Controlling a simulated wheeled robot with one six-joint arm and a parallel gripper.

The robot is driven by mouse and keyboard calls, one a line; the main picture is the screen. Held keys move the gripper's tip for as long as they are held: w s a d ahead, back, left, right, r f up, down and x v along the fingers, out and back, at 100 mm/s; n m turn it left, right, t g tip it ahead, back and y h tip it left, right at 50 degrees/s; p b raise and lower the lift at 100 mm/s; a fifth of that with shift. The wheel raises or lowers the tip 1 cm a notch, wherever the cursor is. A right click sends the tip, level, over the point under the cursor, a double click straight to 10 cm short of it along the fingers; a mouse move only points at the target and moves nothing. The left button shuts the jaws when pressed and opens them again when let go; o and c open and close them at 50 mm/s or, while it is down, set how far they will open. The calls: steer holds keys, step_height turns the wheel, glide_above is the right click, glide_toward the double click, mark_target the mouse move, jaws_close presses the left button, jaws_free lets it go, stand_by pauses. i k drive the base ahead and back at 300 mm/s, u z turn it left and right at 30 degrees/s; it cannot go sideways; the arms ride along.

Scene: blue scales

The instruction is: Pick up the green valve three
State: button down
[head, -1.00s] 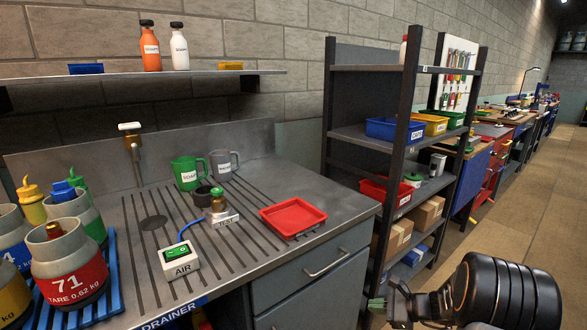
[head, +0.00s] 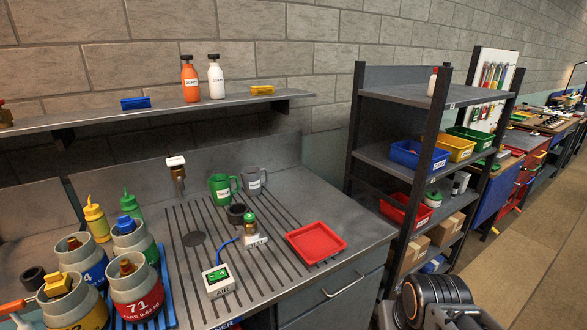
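A small brass valve with a green top (head: 249,222) stands upright on a white block labelled as a stand (head: 256,240) on the drainer counter. No number can be read on it, so I cannot tell if it is valve three. A blue hose runs from the stand to the AIR box (head: 217,280), which has a green switch. Part of my dark arm shows at the bottom right, well apart from the valve. My gripper's fingers cannot be made out in this view.
A red tray (head: 316,242) lies right of the stand. Green mug (head: 222,188), grey mug (head: 253,180) and a dark cup (head: 236,213) stand behind it. Labelled cylinders (head: 135,293) with valves crowd the left. A wall shelf (head: 160,113) hangs above; a rack (head: 357,130) stands right.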

mark_target(251, 225)
steer(key=u, duration=0.35)
steer(key=k, duration=0.5)
steer(key=u, duration=1.2)
steer(key=i, duration=1.25)
steer(key=z, duration=0.7)
